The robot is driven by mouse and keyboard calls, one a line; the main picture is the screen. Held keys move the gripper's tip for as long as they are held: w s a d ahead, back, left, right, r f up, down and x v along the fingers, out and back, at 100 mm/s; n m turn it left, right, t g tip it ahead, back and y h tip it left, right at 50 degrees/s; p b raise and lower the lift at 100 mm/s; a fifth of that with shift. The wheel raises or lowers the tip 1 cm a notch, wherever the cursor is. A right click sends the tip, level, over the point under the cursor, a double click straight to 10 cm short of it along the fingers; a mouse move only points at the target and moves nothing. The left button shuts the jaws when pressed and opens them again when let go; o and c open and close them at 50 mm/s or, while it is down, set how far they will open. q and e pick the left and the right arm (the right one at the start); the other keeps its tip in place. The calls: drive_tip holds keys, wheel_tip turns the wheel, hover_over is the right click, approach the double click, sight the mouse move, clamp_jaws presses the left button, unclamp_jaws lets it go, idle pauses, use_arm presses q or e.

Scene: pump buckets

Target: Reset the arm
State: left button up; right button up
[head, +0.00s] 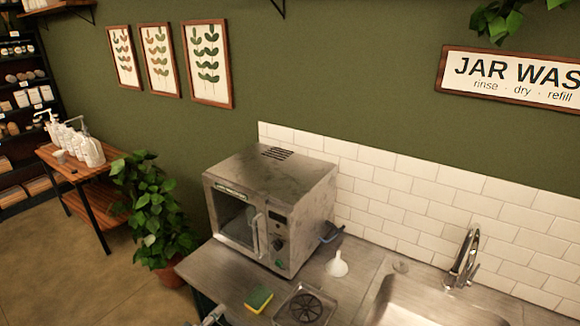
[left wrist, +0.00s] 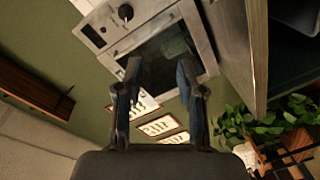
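My left gripper (left wrist: 160,72) shows in the left wrist view with its two dark fingers apart and nothing between them. In the head view only a small part of my left gripper (head: 213,315) shows at the bottom edge, by the front of the steel counter (head: 215,272). It is clear of the things on the counter. My right gripper is in neither view.
A steel oven (head: 270,210) with a closed door stands on the counter; it also shows tilted in the left wrist view (left wrist: 150,45). A sponge (head: 259,299), a drain grate (head: 305,307), a white funnel (head: 337,265) and a sink faucet (head: 463,260) are right. A plant (head: 150,215) stands left.

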use_arm(q)
drive_tip(key=s+a+f+m+g+y, duration=0.1)
drive_tip(key=s+a+f+g+y, duration=0.2)
drive_tip(key=f, duration=0.9)
drive_tip(key=s+a+f+y, duration=0.1)
drive_tip(key=s+a+f, duration=0.25)
drive_tip(key=f, duration=0.75)
drive_tip(key=s+a+f+m+g+y, duration=0.1)
drive_tip(key=s+a+f+g+y, duration=0.2)
drive_tip(key=f, duration=0.9)
drive_tip(key=s+d+f+m+g+y, duration=0.1)
drive_tip(key=s+f+m+g, duration=0.1)
drive_tip(key=s+f, duration=0.85)
drive_tip(key=s+d+f+m+g, duration=0.1)
drive_tip(key=s+d+f+g, duration=0.1)
drive_tip(key=s+f, duration=0.8)
drive_tip(key=s+d+f+m+g, duration=0.1)
drive_tip(key=s+d+g, duration=0.1)
drive_tip(key=s, duration=0.9)
drive_tip(key=s+d+f+m+g, duration=0.1)
drive_tip(key=s+f+m+g, duration=0.1)
drive_tip(key=s, duration=1)
drive_tip(key=shift+s+d+f+b, duration=0.15)
drive_tip(key=shift+s+d+b, duration=0.1)
drive_tip(key=shift+d+b, duration=0.1)
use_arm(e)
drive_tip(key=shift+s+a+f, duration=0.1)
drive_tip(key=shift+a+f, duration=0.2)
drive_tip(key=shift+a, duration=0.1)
